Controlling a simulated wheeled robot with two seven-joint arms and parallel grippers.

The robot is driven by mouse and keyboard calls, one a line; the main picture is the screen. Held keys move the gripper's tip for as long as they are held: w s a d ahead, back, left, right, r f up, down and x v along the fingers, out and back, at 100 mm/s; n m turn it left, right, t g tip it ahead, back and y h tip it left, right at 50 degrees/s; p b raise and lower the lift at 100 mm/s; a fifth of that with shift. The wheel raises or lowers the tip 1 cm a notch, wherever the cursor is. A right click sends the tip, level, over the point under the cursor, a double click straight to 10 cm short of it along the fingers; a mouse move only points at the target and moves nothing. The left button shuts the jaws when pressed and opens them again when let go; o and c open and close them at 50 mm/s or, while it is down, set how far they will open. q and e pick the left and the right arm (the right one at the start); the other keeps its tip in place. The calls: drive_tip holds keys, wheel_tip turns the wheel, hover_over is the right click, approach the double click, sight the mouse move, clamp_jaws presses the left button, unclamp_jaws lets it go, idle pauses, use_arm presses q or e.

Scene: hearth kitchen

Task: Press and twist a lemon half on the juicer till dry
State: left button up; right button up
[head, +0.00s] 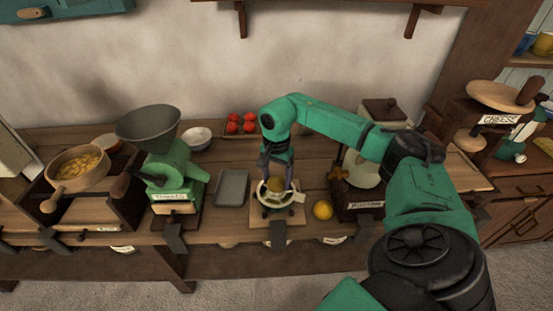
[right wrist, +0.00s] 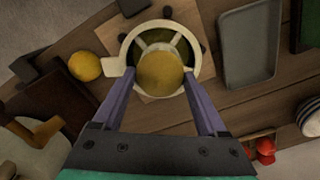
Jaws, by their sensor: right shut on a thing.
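The juicer (head: 298,197) is a pale ring-shaped bowl with a side tab, on a light wooden board at the front of the counter. It also shows in the right wrist view (right wrist: 202,57), where spokes and a dark interior are visible. A yellow lemon half (right wrist: 160,74) is over the middle of the juicer, and it shows small in the head view (head: 275,185). My right gripper (head: 277,183) points down over the juicer, shut on the lemon half with one finger on each side. The lemon half hides the juicer's centre, so I cannot tell how firmly they touch. My left gripper is not in view.
A yellow lemon (head: 322,210) lies on the counter right of the juicer. A grey tray (head: 232,187) lies to its left, beside a green grinder (head: 180,175). A wooden mill (head: 357,205) stands to the right. Several red tomatoes (head: 233,127) sit in a box behind.

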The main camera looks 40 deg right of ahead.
sight(277, 177)
wheel_tip(277, 177, up, 7)
drive_tip(key=p, duration=0.5)
drive_tip(key=shift+r, duration=0.1)
idle(0.7)
